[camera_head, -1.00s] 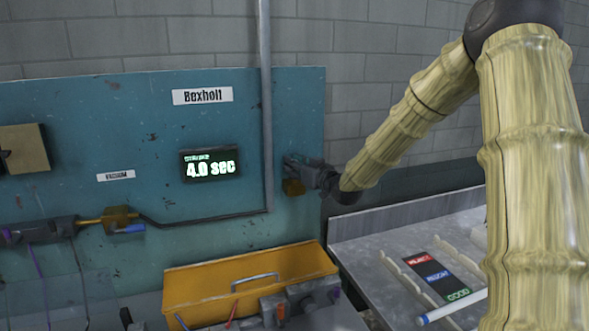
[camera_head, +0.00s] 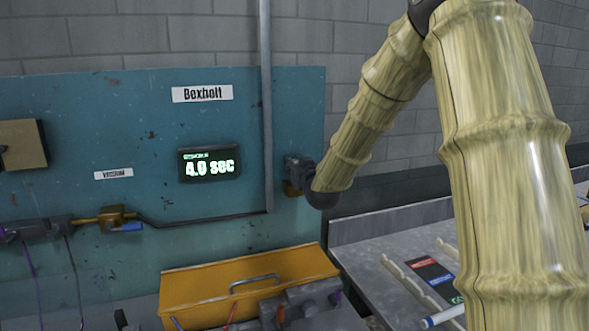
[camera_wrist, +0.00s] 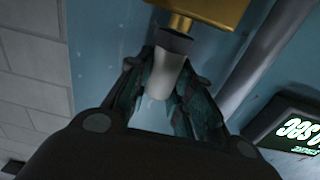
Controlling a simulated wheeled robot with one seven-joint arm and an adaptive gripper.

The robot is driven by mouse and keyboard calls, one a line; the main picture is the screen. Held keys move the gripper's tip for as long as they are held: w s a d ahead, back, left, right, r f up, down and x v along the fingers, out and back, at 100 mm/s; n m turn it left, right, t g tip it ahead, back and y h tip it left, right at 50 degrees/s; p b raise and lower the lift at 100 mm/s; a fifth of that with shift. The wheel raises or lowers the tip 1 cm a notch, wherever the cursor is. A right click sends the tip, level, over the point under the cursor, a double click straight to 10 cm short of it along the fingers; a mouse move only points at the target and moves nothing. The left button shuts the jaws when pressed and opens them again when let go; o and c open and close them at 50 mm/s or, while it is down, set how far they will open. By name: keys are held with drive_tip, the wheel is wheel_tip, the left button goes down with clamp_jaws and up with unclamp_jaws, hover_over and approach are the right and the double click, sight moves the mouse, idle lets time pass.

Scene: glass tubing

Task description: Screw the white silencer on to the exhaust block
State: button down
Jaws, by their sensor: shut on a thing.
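In the wrist view, my gripper (camera_wrist: 165,92) is shut on the white silencer (camera_wrist: 162,80), a pale tapered piece with a dark grey collar. Collar and stub appear to meet, but I cannot tell whether the threads are engaged. My forearm hides the silencer and most of my gripper there.
The teal panel (camera_head: 90,100) carries a lit display (camera_head: 209,164) and a vertical pipe (camera_head: 265,100) left of the block. An orange toolbox (camera_head: 215,293) stands below. A grey bench (camera_head: 370,270) with a coloured card (camera_head: 435,277) is at right.

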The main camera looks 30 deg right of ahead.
drive_tip(key=shift+m+g+h, duration=0.3)
drive_tip(key=shift+m+h, duration=0.3)
drive_tip(key=shift+h, duration=0.3)
drive_tip(key=c, duration=1.3)
unclamp_jaws()
drive_tip(key=shift+o, duration=0.2)
